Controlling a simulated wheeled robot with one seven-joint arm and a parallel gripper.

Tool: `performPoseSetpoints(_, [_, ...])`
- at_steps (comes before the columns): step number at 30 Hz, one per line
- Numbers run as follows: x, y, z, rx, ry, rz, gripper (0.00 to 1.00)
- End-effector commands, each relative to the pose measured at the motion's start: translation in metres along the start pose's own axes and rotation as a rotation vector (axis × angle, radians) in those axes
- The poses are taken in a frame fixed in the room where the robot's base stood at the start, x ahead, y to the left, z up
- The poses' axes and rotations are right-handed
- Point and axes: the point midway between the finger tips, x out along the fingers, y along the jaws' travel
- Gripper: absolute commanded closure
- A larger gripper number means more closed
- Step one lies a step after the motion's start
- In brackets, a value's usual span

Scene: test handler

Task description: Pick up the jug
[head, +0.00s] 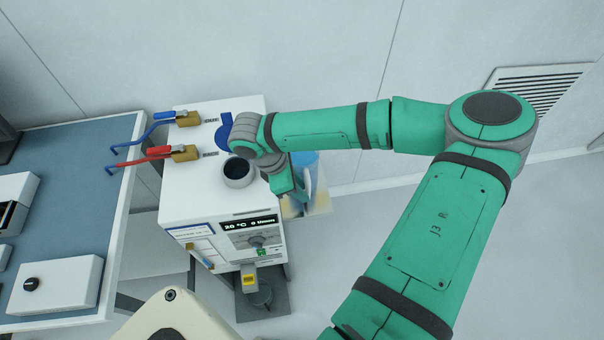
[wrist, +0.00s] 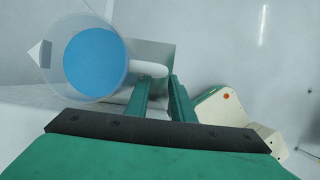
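The jug (wrist: 95,62) is a clear, round vessel with blue contents, a pointed spout on its left and a pale handle (wrist: 148,68) on its right in the wrist view. In the head view the jug (head: 308,170) is at the right side of the white machine, partly hidden behind my arm. My gripper (wrist: 161,80) has its two green fingers apart, with the tips close to the handle. I cannot tell whether they touch it. In the head view my gripper (head: 293,186) is beside the jug, its fingertips mostly hidden.
A blue-topped bench (head: 75,160) is at left. The wall is close behind; open floor (head: 340,260) lies to the right.

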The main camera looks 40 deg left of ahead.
Motion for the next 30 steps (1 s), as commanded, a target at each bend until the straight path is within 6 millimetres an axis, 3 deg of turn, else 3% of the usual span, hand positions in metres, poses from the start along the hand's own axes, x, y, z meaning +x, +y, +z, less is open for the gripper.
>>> performPoseSetpoints(6, [0.024,0.000,0.002,0.003,-0.001,-0.001,0.78])
performPoseSetpoints(14, [0.026,0.001,0.000,-0.001,0.000,0.001,0.78])
performPoseSetpoints(17, [0.026,0.001,0.000,-0.002,0.000,0.001,1.00])
performPoseSetpoints(30, [0.025,0.001,-0.003,-0.008,0.001,-0.001,1.00])
